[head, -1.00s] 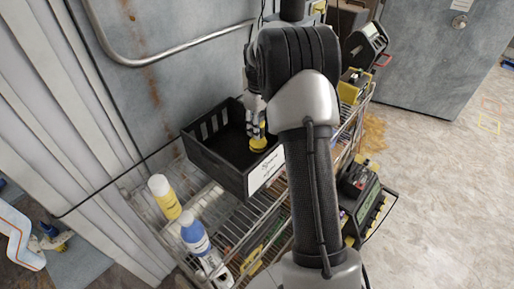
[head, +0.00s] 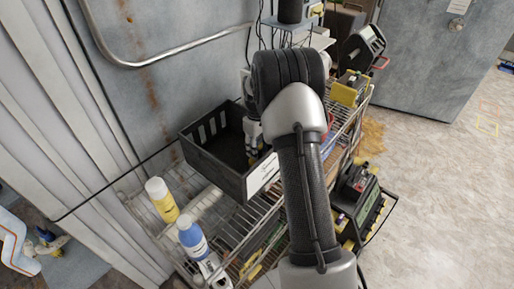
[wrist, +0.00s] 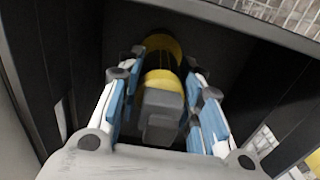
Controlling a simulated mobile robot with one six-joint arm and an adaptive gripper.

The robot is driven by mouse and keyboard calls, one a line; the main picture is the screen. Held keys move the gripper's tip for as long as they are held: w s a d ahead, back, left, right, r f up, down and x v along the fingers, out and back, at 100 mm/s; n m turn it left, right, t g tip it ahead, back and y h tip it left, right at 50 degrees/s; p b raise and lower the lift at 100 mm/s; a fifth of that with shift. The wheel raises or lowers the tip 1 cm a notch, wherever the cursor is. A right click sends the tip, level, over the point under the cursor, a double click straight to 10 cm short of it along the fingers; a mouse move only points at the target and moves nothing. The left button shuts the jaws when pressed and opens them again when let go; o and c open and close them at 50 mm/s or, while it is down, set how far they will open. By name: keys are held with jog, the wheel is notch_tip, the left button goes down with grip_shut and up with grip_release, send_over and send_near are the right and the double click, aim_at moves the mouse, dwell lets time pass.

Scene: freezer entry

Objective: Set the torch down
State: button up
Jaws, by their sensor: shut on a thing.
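The torch (wrist: 163,98) is yellow and black with a grey end, seen in the wrist view between my fingers. My gripper (wrist: 163,75) is shut on it, with blue-padded fingers on both sides. In the head view my gripper (head: 252,145) reaches down inside the black crate (head: 214,166), near its right side. The torch is mostly hidden there by the crate's front wall and my arm. The dark crate interior surrounds the torch in the wrist view. I cannot tell whether the torch touches the crate floor.
The crate stands on a wire shelf cart (head: 213,212). A yellow bottle (head: 162,199) and a blue bottle (head: 192,236) stand in front of it. A yellow-and-black device (head: 350,88) sits at the cart's far end. A metal wall (head: 185,85) rises behind. The crate's left part looks empty.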

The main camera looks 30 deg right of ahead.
jog(key=o, duration=1.2)
jog(key=shift+f, duration=0.15)
jog(key=shift+o, duration=0.2)
notch_tip(320, 180, up, 12)
jog(key=shift+f+p, duration=0.1)
jog(key=shift+p, duration=0.65)
jog(key=s+a+r+m+t, duration=0.1)
jog(key=s+a+r, duration=0.45)
jog(key=r, duration=0.25)
jog(key=s+a+r+t, duration=0.1)
jog(key=s+a+r, duration=0.4)
jog(key=a+r, duration=0.2)
jog(key=s+a+m+t, duration=0.1)
jog(key=s+a, duration=0.3)
jog(key=s, duration=0.6)
jog(key=s+a+m+t, duration=0.1)
jog(key=s+a, duration=0.4)
jog(key=s, duration=0.5)
jog(key=shift+s+a+m+t, duration=0.2)
jog(key=shift+s+m+t, duration=0.05)
jog(key=shift+m+t, duration=0.05)
